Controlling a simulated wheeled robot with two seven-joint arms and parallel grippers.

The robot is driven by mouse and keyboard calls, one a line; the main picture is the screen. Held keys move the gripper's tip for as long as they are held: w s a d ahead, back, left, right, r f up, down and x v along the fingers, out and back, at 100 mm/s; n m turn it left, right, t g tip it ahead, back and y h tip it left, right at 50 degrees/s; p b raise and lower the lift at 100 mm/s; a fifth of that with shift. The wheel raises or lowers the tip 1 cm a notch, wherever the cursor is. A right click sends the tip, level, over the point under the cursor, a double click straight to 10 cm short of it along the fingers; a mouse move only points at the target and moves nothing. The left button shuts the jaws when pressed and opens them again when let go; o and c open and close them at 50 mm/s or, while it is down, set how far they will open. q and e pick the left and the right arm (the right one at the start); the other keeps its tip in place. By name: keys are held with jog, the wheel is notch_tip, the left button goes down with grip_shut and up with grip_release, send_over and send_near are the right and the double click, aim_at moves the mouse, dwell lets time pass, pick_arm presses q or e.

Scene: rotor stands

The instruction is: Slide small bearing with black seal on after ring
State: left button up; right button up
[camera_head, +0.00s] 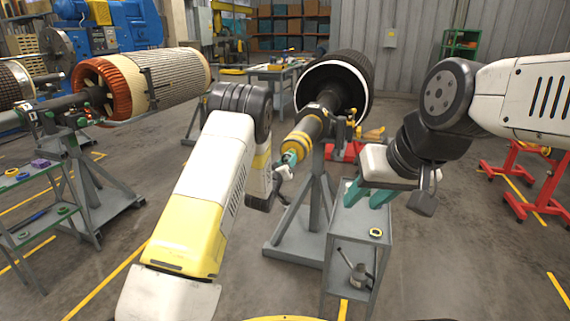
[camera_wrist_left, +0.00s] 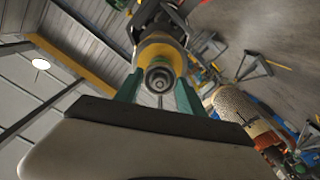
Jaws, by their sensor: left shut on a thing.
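The rotor shaft (camera_head: 312,122) points toward me, with yellow ring-shaped parts (camera_head: 297,146) near its end. My left gripper (camera_head: 287,160) is at this end. In the left wrist view its teal fingers (camera_wrist_left: 158,94) stand on either side of a small dark round part (camera_wrist_left: 159,80), in line with the shaft's end. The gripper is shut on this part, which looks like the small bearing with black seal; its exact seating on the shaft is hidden. My right gripper (camera_head: 370,194) is open and empty above the grey cart.
The grey cart (camera_head: 352,240) stands right of the rotor stand (camera_head: 308,215). Another rotor (camera_head: 172,80) is at left. Red stands (camera_head: 525,185) are at right.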

pick_arm(q)
jog(key=shift+w+d, duration=0.2)
jog(key=shift+w, duration=0.5)
dwell(0.5)
jog(key=o, duration=1.3)
jog(key=shift+o, duration=0.4)
jog(key=o, duration=0.4)
jog(key=shift+o, duration=0.2)
jog(key=shift+s, duration=0.1)
jog(key=v, duration=0.9)
jog(key=shift+r, duration=0.1)
